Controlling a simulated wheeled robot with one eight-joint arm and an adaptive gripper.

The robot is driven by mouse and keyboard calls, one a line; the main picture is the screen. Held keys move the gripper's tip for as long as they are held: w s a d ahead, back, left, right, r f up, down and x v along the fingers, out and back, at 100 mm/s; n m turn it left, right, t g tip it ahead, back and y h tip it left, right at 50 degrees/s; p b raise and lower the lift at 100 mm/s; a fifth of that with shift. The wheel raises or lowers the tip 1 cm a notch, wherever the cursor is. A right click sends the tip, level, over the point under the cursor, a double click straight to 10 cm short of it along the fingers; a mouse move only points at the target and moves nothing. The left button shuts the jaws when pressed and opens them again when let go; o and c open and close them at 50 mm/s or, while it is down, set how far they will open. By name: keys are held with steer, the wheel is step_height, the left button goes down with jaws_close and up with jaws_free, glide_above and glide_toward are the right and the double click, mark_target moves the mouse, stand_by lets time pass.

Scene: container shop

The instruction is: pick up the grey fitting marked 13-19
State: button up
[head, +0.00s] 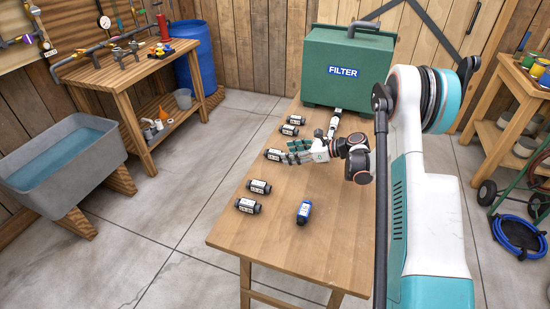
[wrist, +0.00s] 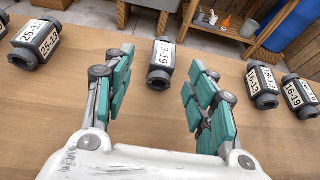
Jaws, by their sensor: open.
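The grey fitting marked 13-19 (wrist: 161,64) lies on the wooden table in the wrist view, its label facing up and its dark open end toward me. In the head view it is the middle fitting (head: 273,154) of the row along the table's left edge. My gripper (head: 289,152) is open and low over the table, just right of that fitting. In the wrist view my gripper (wrist: 160,78) has one teal-padded finger on each side, and the fitting shows in the gap near and beyond the fingertips. Nothing is held, and I see no contact.
Fittings marked 16-13 (wrist: 263,86) and 16-19 (wrist: 299,95) lie to the right in the wrist view, one marked 25-13 (wrist: 35,43) to the left. A blue fitting (head: 304,211) lies nearer the table's front. A green FILTER box (head: 345,70) stands at the back.

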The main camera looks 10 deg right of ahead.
mark_target(277, 152)
steer(key=shift+w+b+x, duration=0.2)
steer(key=shift+b+x, duration=1.05)
steer(key=shift+x, duration=1.65)
steer(key=shift+d+r, duration=0.1)
steer(key=shift+r, duration=0.1)
steer(key=c, duration=1.1)
